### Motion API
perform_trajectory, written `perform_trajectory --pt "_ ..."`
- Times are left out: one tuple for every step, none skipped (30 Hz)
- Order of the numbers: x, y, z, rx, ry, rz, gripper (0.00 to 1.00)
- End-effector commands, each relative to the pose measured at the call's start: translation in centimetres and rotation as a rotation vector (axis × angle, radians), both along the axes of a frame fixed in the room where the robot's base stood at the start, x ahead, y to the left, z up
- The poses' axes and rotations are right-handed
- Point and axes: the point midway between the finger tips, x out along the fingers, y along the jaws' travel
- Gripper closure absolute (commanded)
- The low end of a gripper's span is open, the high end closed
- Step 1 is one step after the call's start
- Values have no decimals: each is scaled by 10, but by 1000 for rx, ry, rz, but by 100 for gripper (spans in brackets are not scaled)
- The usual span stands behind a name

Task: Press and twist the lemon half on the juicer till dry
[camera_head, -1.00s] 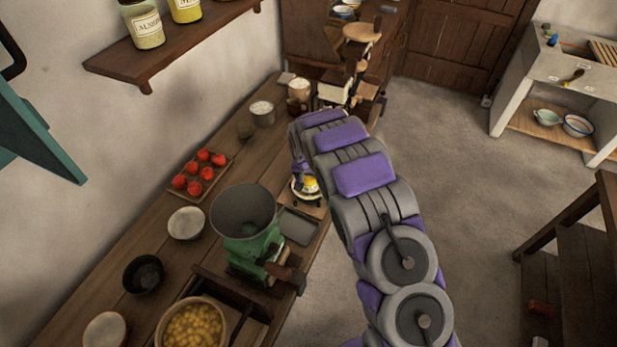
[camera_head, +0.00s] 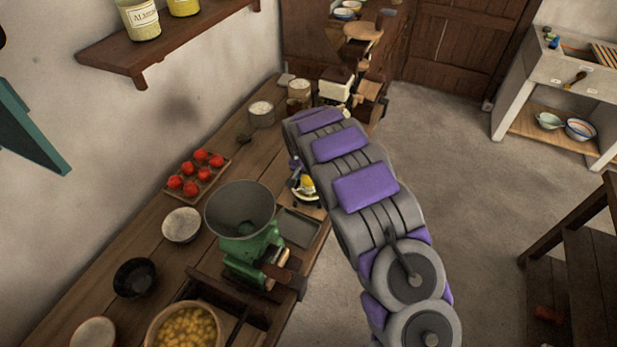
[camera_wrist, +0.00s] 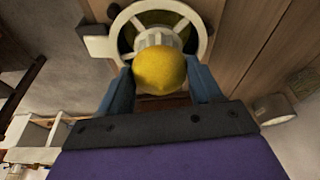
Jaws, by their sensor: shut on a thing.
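The yellow lemon half (camera_wrist: 160,68) is between the two fingers of my gripper (camera_wrist: 161,88) in the wrist view, with its rounded skin toward the camera. The pale juicer (camera_wrist: 117,29), with a round slotted rim, is right behind it, and part of its ribbed cone shows past the lemon. The lemon appears to be against the cone, but the contact itself is hidden. In the head view the lemon half (camera_head: 307,184) shows over the juicer (camera_head: 305,201) at the counter's right edge. My arm hides most of my gripper there.
A green grinder (camera_head: 240,220) with a wide hopper stands close in front of the juicer, beside a grey tray (camera_head: 298,228). A tray of red tomatoes (camera_head: 198,172) is to the left. Canisters (camera_head: 262,114) stand farther back. Open floor lies right of the counter.

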Motion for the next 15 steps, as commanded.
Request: perform_trajectory --pt "-1 -1 -3 -1 2 -12 68" --pt "-1 -1 -3 -1 2 -19 68" --pt "-1 -1 -3 -2 3 -29 68" --pt "-1 -1 -3 -2 3 -35 68" --pt "-1 -1 -3 -2 3 -43 68" --pt "-1 -2 -2 -2 3 -53 68" --pt "-1 -2 -2 -2 2 -59 68" --pt "-1 -1 -2 -2 2 -66 68" --pt "-1 -1 -2 -2 1 -75 68" --pt "-1 -1 -2 -2 1 -83 68" --pt "-1 -1 -1 -2 0 -89 68" --pt "-1 -1 -1 -2 -1 -99 68" --pt "-1 -1 -1 -1 -2 -107 68" --pt "0 -1 -1 -1 -2 -114 68" --pt "-1 -1 -1 -1 -2 -125 68"
